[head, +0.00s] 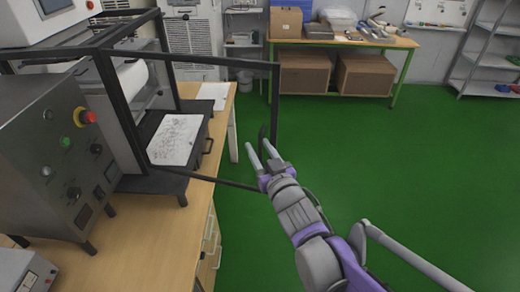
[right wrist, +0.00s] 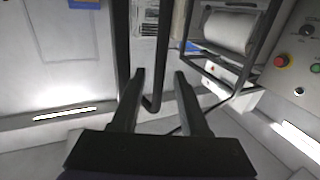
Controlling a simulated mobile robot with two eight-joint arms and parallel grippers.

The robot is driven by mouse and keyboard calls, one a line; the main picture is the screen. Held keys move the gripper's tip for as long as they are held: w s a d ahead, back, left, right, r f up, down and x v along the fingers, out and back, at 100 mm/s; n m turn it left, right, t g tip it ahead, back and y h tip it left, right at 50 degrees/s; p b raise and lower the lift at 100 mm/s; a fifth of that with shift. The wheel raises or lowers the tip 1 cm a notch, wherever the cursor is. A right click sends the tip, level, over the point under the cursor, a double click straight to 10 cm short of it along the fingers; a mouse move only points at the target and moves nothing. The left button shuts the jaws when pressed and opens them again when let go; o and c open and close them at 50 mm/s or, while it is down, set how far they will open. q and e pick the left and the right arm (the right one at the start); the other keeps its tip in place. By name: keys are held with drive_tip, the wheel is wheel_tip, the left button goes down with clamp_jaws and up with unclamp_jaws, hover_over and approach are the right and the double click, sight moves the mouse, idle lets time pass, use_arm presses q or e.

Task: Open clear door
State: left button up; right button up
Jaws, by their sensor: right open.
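The clear door (head: 222,61) is a see-through pane in a thin black frame. In the head view it stands swung out from the machine's black enclosure, past the table's right edge. My right gripper (head: 257,157) is at the door's outer upright, low down, with its two fingers apart. A dark handle-like piece by the upright is partly hidden by the fingers. In the right wrist view, a dark bar of the door (right wrist: 151,104) with a bent end shows between the open fingers (right wrist: 160,75). Contact cannot be told. My left gripper is not in view.
A control box (head: 50,150) with a red button stands on the wooden table (head: 150,240). A black tray with a white sheet (head: 178,138) lies inside the enclosure. A workbench (head: 345,42) with boxes stands at the back. The green floor at right is clear.

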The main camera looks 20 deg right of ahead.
drive_tip(key=shift+s, duration=0.15)
drive_tip(key=s, duration=1)
drive_tip(key=shift+s+d, duration=0.25)
drive_tip(key=shift+d, duration=0.2)
drive_tip(key=s+d+f+m+g+h, duration=0.3)
drive_tip(key=f+g, duration=0.4)
drive_tip(key=f, duration=0.6)
drive_tip(key=s+a+f+n+g+y, duration=0.1)
drive_tip(key=s+f+n+g, duration=0.1)
drive_tip(key=s+f+g, duration=0.3)
drive_tip(key=s+f, duration=0.3)
drive_tip(key=s, duration=0.2)
drive_tip(key=shift+s+a+g, duration=0.15)
drive_tip(key=shift+a+g, duration=0.15)
